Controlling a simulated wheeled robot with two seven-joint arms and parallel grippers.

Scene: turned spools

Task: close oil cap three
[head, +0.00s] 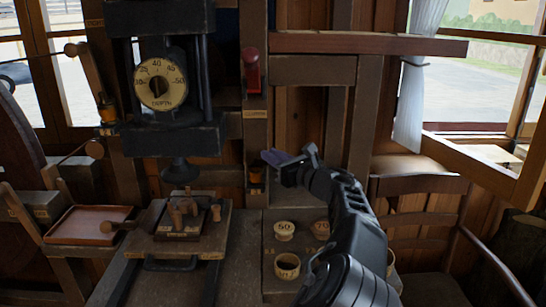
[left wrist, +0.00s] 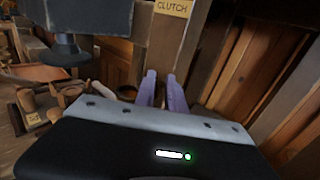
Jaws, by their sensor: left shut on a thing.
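An oil cup with an orange body and dark cap, taken as oil cap three (head: 256,173), sits on the wooden post below the red lever in the head view. My left gripper (head: 271,157) reaches in from the right, its purple fingertips at the upper right of this cap. The left wrist view shows the two purple fingers (left wrist: 163,90) close together, pointing at the post under the clutch plate. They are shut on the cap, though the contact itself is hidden. Another orange oil cup (head: 107,112) sits at the left on the press frame. My right gripper is not in view.
A black press with a depth dial (head: 160,86) stands at the left, over a board (head: 215,243) with wooden pieces. A red lever (head: 252,75) is above the cup. Numbered spools (head: 284,230) stand on the bench under my arm. A tray (head: 80,226) and chair (head: 418,186) flank it.

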